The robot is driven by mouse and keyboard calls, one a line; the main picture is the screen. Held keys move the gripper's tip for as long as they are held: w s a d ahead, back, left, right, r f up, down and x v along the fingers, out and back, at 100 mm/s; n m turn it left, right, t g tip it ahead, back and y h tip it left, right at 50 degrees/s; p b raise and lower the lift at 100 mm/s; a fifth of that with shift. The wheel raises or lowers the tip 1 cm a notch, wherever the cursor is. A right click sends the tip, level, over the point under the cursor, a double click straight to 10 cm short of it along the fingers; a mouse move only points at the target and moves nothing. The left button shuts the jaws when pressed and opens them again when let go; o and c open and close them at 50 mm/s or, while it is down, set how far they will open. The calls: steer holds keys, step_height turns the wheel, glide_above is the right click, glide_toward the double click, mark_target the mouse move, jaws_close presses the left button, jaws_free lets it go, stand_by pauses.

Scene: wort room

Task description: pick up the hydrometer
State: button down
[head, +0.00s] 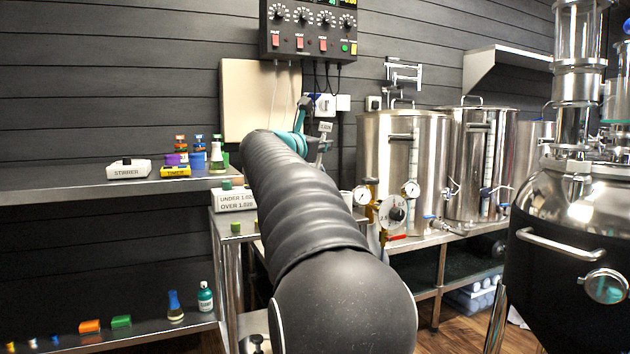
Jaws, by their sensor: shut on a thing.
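My arm reaches forward through the middle of the head view and hides much of what lies beyond it. My gripper (309,138), with teal parts, shows past the arm's far end, near the wall and steel kettles. It is shut on a slim thing with a small white label (325,127) at its upper end, which I take to be the hydrometer. The label's print is too small to read surely. A thin grey part hangs below the label; its lower end is partly hidden by my arm.
A sign box (235,199) reading "UNDER 1.02" and "OVER 1.020" stands left of my arm. A shelf (80,186) at left holds a stirrer (128,169) and a timer (175,171).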

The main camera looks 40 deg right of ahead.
step_height(320, 180, up, 10)
steer(key=p, duration=0.4)
steer(key=shift+p, duration=0.3)
steer(key=shift+r, duration=0.1)
